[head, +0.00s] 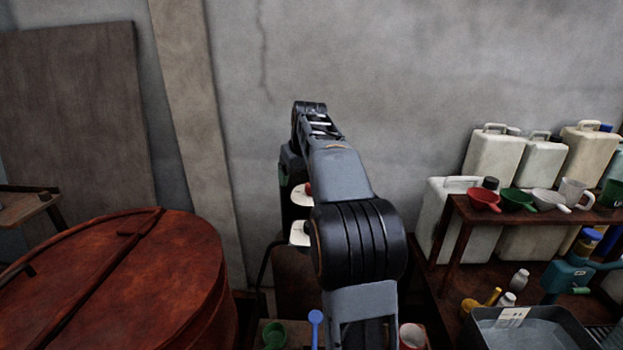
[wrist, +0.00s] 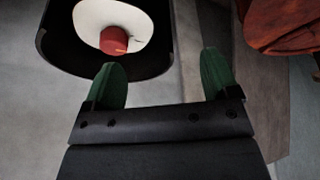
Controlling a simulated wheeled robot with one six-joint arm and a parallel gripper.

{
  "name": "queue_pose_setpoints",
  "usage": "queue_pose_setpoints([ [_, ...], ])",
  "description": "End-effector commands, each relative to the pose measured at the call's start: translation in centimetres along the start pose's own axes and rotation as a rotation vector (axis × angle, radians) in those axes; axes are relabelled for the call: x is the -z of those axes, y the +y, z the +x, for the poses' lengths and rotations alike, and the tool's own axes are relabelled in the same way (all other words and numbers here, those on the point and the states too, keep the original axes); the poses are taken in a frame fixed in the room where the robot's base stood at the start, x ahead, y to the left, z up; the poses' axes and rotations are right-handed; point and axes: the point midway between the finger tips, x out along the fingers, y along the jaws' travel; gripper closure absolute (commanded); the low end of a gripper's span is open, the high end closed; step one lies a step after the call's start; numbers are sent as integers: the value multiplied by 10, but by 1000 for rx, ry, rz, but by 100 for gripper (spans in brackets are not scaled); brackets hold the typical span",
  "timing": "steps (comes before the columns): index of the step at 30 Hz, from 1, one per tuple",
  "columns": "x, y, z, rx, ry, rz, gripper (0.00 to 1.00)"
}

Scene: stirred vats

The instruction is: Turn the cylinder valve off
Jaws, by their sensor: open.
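In the wrist view a red knob (wrist: 114,40) with a small yellow-orange mark stands on a cream surface (wrist: 92,22), inside a curved black guard (wrist: 60,62). I take the red knob for the cylinder valve. My gripper (wrist: 160,80) is open and empty. Its two green fingertips are spread, the left one near the guard's lower edge in the picture and apart from the knob. In the head view a bit of red (head: 308,188) and cream patches (head: 300,234) show beside my arm. My arm hides most of the valve and cylinder there.
A large rust-red lidded vat (head: 180,285) stands at left. A grey basin (head: 530,330) is at lower right. A green cup (head: 274,335) and blue spoon (head: 316,325) are low in front. The wall is close behind.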

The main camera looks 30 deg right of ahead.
Motion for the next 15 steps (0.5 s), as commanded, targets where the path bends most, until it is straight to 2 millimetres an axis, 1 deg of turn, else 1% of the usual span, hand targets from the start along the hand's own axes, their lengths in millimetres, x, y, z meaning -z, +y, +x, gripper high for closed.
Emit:
queue_pose_setpoints([
  [1, 12, 20, -3, -4, 2, 6, 19],
  [3, 22, 40, -4, -6, 6, 3, 19],
  [6, 31, 62, -5, -10, 13, -1, 19],
  [9, 36, 78, -5, -13, 17, -4, 19],
  [13, 39, 89, -2, -16, 20, -9, 19],
  [15, 39, 91, 4, -15, 20, -9, 19],
])
